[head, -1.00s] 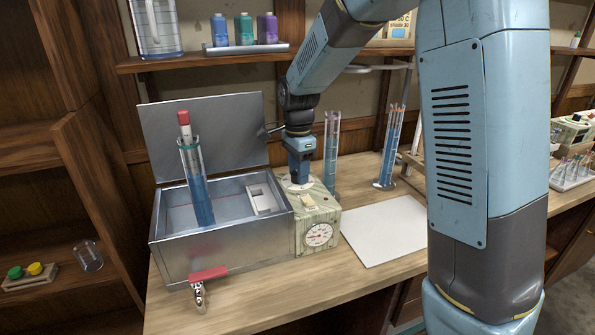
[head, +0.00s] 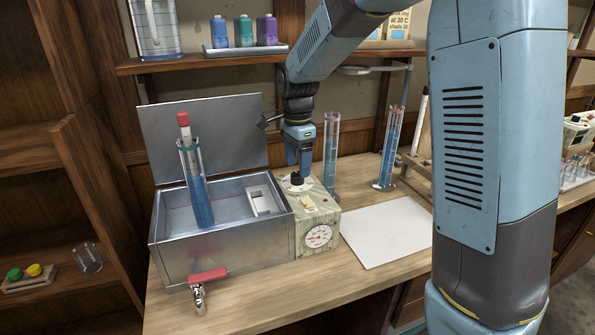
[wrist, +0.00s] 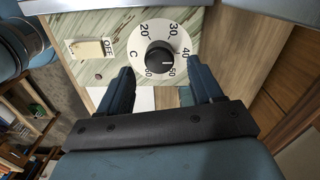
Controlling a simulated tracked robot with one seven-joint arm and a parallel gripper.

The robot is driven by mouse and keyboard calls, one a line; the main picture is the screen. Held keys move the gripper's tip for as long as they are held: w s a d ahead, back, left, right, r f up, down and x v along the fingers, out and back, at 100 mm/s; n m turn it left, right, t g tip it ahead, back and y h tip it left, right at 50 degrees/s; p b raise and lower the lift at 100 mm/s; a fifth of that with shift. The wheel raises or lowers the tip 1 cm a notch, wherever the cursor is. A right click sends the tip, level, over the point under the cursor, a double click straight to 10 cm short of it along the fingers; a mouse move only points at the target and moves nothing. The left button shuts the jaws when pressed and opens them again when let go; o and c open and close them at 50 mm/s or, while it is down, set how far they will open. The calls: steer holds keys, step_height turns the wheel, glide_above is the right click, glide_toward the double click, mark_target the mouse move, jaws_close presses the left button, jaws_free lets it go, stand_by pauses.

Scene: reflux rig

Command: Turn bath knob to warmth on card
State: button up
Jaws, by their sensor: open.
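The bath knob (head: 297,180) is black on a white dial on top of the green-patterned control box (head: 328,217). In the wrist view the knob (wrist: 160,59) sits in a ring marked 20, 30, 40 and up, with a C. A pale mark on it seems to point near 50. My gripper (head: 303,172) points down just above the knob. In the wrist view my gripper (wrist: 160,88) is open, its fingers apart and nothing between them. A card (head: 399,19) on the upper shelf reads "at 30 C shade"; the rest is cropped or hidden by my arm.
The metal bath (head: 222,246) with its lid up stands left of the box, holding a red-topped cylinder (head: 195,170). Tall cylinders (head: 331,150) stand behind the box. A switch (wrist: 88,48) marked OFF sits beside the dial. A white sheet (head: 388,234) lies to the right.

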mark_target(298, 173)
step_height(298, 173, up, 10)
steer(key=shift+r, duration=0.25)
stand_by(0.3)
steer(key=s+d+r+n+t, duration=0.1)
steer(key=s+d+r+n, duration=0.15)
steer(key=s+d, duration=0.35)
steer(key=s+d+r+n+t, duration=0.2)
steer(key=s+d+n, duration=0.2)
steer(key=s+d, duration=0.25)
steer(key=s+d+f+n+t, duration=0.1)
steer(key=s+d+n, duration=0.2)
steer(key=s, duration=0.3)
steer(key=s+d+f+n+t, duration=0.1)
steer(key=s+d+f+n, duration=0.1)
steer(key=s, duration=0.5)
steer(key=shift+s+d+n+t, duration=0.25)
steer(key=shift+d+n+t, duration=0.15)
steer(key=shift+n, duration=0.35)
